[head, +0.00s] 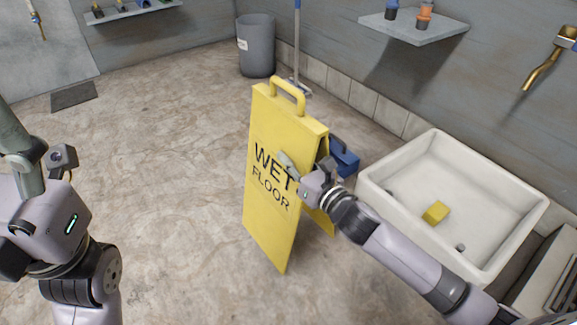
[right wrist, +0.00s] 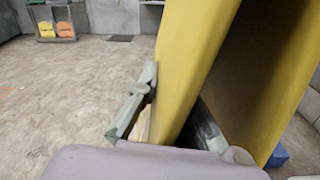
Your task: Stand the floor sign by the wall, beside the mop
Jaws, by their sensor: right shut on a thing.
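The yellow floor sign (head: 268,150), marked WET FLOOR, is upright with its panels spread, left of the sink. My right gripper (head: 304,163) is shut on the edge of its front panel, one finger on the lettered face and one behind. The right wrist view shows the yellow panel (right wrist: 192,60) between the fingers (right wrist: 172,105). I cannot tell whether the sign's feet touch the floor. The mop (head: 297,45) stands by the back wall, beyond the sign. My left gripper (head: 18,150) is at the left edge, away from the sign; its jaw opening is unclear.
A grey bin (head: 256,50) stands by the wall left of the mop. A white sink (head: 400,175) with a yellow block (head: 436,212) is at right. A blue object (head: 344,157) is partly hidden behind the sign. Wall shelf (head: 415,30) overhead. The floor at left and centre is clear.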

